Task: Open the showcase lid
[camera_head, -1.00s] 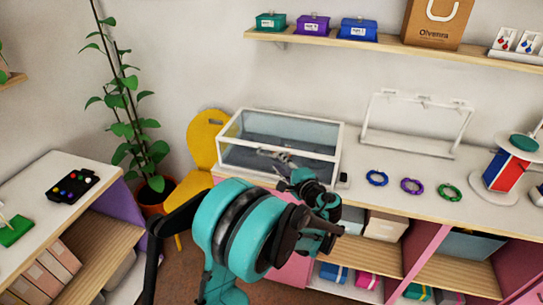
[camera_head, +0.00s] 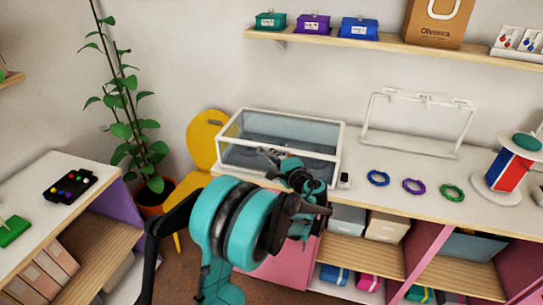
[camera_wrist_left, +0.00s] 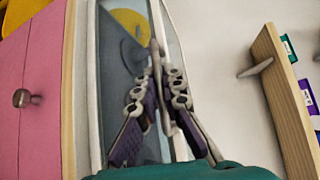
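The showcase (camera_head: 323,167) is a glass box with a white frame on the left end of the white counter. Its glass lid (camera_head: 285,128) lies flat on top and looks closed. My left gripper (camera_head: 268,152) is at the showcase's front side, its fingers over the front glass in the head view. My right gripper is not in view.
Blue (camera_head: 378,178), purple (camera_head: 414,186) and green (camera_head: 452,192) bead rings lie right of the showcase. A white rack (camera_head: 415,146) stands behind them. A wall shelf (camera_head: 400,47) with boxes hangs above. A yellow chair (camera_head: 202,140) and a plant (camera_head: 130,125) are left.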

